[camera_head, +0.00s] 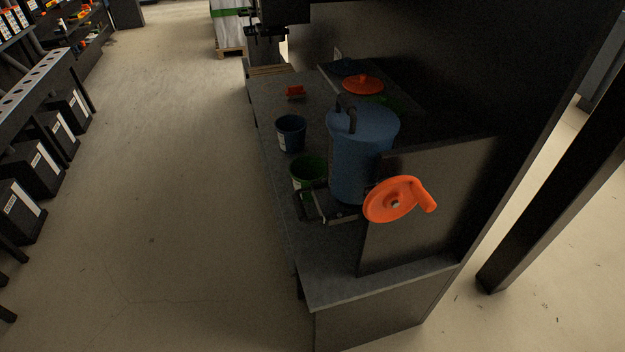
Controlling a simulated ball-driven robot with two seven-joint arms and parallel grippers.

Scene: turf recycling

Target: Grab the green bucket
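The green bucket (309,168) stands on the grey bench top near its left edge, left of a large blue drum. Its open rim faces up and a pale label shows on its side. A dark metal fixture (327,210) on the bench sits right in front of it and hides its lower part. I cannot tell whether the two touch. Neither of my grippers can be made out in this view.
A dark blue bucket (291,134) stands behind the green one. The blue drum (362,150), an orange crank wheel (391,202) and a dark panel (420,215) crowd the right side. The floor (170,180) left of the bench is clear; black bins (35,168) line the far left.

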